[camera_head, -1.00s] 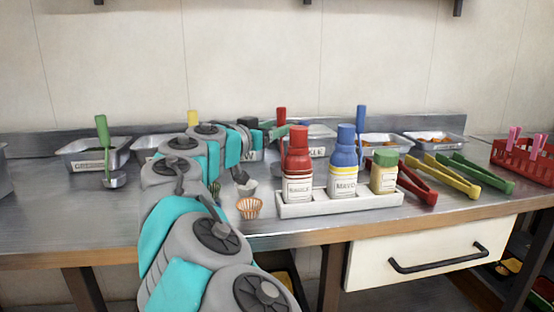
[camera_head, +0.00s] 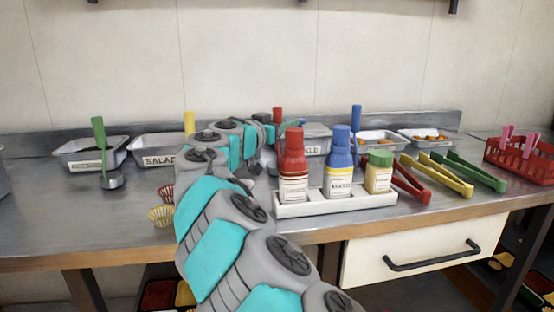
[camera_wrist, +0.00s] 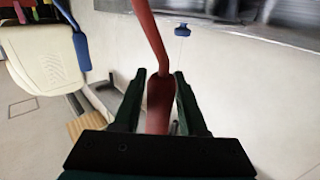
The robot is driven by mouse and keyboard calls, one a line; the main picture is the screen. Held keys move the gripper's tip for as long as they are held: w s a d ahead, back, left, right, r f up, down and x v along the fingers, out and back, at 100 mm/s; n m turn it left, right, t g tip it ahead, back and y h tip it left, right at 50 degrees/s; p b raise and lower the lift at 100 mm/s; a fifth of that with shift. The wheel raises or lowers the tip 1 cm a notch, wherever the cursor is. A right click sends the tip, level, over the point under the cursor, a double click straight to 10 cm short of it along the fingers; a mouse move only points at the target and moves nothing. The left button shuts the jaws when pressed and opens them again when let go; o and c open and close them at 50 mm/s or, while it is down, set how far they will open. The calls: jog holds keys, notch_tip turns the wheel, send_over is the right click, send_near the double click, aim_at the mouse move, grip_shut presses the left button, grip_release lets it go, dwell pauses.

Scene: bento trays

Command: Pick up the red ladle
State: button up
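The red ladle's handle (camera_head: 277,115) stands up at the back of the counter in the head view; its lower part is hidden by my arm and the red bottle. In the wrist view the red ladle (camera_wrist: 150,35) runs down from the top edge, and its wide handle end lies between the two dark green fingers of my gripper (camera_wrist: 160,88). The fingers stand apart on either side of it, with narrow gaps showing near the tips. In the head view my gripper is mostly hidden behind my arm.
A white caddy (camera_head: 335,202) holds a red bottle (camera_head: 293,165), a blue bottle (camera_head: 339,162) and a green-capped jar (camera_head: 379,172) in front of the ladle. A blue handle (camera_head: 356,117) stands to its right, a yellow one (camera_head: 189,122) to its left. Tongs (camera_head: 447,175) lie at right.

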grip_shut()
dwell(1.0)
